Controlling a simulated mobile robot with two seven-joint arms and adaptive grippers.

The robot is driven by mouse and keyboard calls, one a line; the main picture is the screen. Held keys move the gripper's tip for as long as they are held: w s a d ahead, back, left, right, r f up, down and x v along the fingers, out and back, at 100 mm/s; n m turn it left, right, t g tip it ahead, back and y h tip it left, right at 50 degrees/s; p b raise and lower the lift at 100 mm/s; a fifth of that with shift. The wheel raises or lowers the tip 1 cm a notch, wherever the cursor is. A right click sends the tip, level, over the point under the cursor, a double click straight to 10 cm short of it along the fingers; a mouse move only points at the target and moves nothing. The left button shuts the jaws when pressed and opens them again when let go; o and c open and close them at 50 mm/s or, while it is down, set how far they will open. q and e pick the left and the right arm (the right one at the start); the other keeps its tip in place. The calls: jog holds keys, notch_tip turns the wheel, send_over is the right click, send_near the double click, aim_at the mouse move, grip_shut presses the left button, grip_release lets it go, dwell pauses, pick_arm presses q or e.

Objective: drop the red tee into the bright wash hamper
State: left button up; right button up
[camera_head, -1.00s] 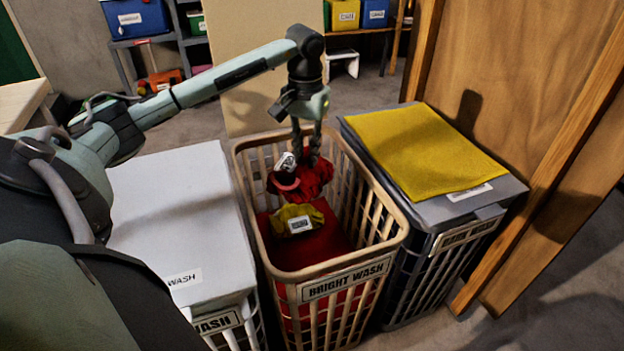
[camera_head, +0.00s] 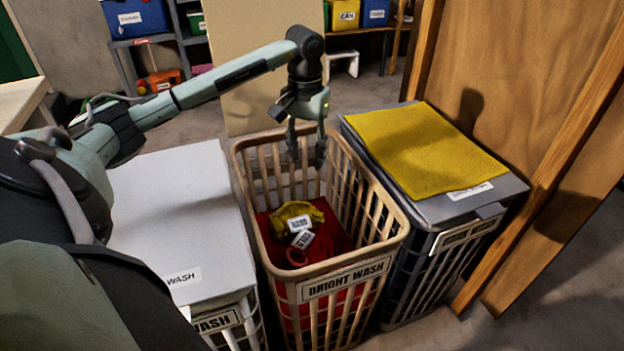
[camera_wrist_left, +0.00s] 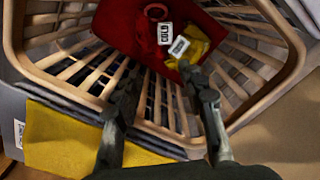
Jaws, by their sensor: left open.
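The bright wash hamper (camera_head: 346,278) is a tan slatted basket in the middle of the head view, its name on a front label. The red tee (camera_head: 297,256) lies crumpled inside on red cloth, its white tag showing, beside a yellow garment (camera_head: 291,213) with its own tag. The tee also shows in the left wrist view (camera_wrist_left: 147,38). Red on red, its outline is hard to tell. My left gripper (camera_head: 306,158) is open and empty, pointing down inside the back of the hamper's opening, above and apart from the tee. My right gripper is not in view.
A white-lidded wash bin (camera_head: 175,215) stands left of the hamper. A dark bin with a yellow cloth (camera_head: 425,150) on its grey lid stands close on the right. A wooden panel (camera_head: 530,90) rises at the right. Shelves with coloured bins are at the back.

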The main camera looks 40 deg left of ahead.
pick_arm(q)
notch_tip(320, 180, up, 12)
dwell(0.4)
dwell(0.4)
